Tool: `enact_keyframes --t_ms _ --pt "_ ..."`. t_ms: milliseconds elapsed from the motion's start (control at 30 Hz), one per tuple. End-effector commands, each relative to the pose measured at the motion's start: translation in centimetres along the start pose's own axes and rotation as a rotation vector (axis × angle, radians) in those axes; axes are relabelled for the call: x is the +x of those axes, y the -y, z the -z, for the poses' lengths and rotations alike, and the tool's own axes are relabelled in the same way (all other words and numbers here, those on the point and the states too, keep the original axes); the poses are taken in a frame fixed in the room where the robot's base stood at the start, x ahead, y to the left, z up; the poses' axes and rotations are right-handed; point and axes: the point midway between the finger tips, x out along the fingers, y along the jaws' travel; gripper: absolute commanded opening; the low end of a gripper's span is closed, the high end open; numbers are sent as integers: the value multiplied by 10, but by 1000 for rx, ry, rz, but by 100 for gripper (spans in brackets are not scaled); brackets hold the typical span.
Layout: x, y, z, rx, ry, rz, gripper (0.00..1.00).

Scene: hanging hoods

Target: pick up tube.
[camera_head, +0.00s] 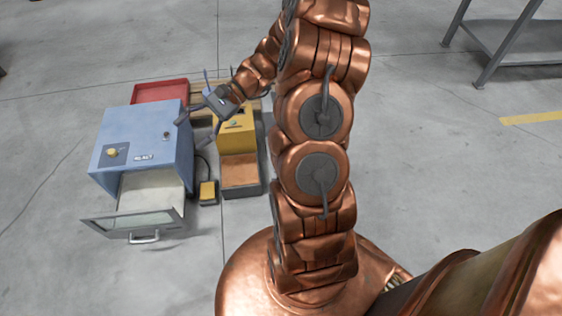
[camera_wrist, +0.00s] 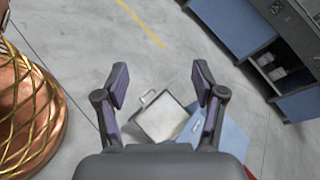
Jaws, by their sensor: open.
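I cannot make out a tube in either view. My gripper (camera_head: 198,123) is open and empty, held over the right edge of a blue box (camera_head: 130,125) in the head view. In the wrist view my gripper (camera_wrist: 160,76) has its two dark fingers spread wide with nothing between them. The blue box, also in the wrist view (camera_wrist: 226,134), has its front flap (camera_head: 138,222) lowered, with a handle on it. The flap also shows between the fingers in the wrist view (camera_wrist: 160,118). The inside of the box is mostly hidden.
A yellow machine (camera_head: 237,140) with a brown front tray stands right of the blue box. A grey metal table (camera_head: 515,43) is far right. Open floor lies left.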

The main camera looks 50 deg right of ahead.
Motion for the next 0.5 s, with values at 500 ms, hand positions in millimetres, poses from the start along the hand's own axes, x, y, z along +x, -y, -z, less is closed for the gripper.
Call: enact_keyframes --t_ms 500 --pt "-91 -52 210 273 23 553 69"
